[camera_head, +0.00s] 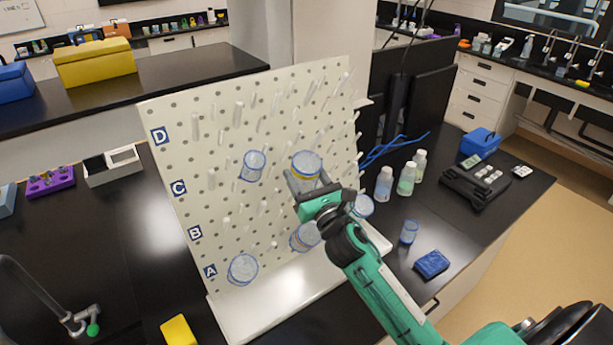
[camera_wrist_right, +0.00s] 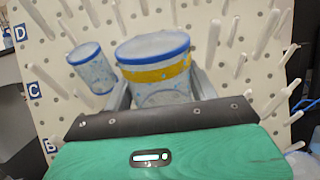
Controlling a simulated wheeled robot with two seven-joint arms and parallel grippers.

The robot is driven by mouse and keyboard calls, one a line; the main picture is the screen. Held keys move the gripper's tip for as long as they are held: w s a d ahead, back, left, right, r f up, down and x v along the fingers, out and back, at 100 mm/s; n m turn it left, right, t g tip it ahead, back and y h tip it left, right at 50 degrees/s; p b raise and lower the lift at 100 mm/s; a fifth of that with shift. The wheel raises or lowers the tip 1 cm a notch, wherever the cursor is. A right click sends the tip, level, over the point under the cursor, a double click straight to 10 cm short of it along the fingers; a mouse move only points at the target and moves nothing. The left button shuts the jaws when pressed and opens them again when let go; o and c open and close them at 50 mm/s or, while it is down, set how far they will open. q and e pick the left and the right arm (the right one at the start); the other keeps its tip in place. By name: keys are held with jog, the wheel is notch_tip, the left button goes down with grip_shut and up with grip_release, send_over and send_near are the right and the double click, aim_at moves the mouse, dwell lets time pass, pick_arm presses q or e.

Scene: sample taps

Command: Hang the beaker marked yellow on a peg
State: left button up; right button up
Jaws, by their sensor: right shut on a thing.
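The beaker marked yellow (camera_head: 306,164) is clear with a blue rim and a yellow band. My right gripper (camera_head: 307,184) is shut on it in front of the pegboard, at about the height of the C row. In the right wrist view the beaker (camera_wrist_right: 157,72) sits between the two fingers (camera_wrist_right: 160,95), its rim toward the top of the picture. I cannot tell whether a peg is inside it. The pegboard (camera_head: 160,108) is cream, with rows lettered A to D and many white pegs (camera_head: 238,113). My left gripper is not in view.
Other clear beakers hang or rest at the board: one left of the held beaker (camera_head: 253,165), one at lower left (camera_head: 242,269), others lower right. Bottles (camera_head: 407,178), a small blue cup (camera_head: 409,232) and a blue sponge-like block (camera_head: 431,263) stand on the black bench right.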

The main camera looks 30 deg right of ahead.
notch_tip(320, 180, down, 8)
jog(key=w+b, duration=0.2)
jog(key=b, duration=0.5)
jog(key=shift+w+a+f, duration=0.15)
jog(key=shift+w+a, duration=0.05)
jog(key=shift+w, duration=0.1)
dwell(0.5)
jog(key=o, duration=1)
jog(key=shift+o, duration=0.2)
jog(key=b+v, duration=0.5)
jog(key=v, duration=0.8)
jog(key=shift+s, duration=0.4)
jog(key=shift+f, duration=0.2)
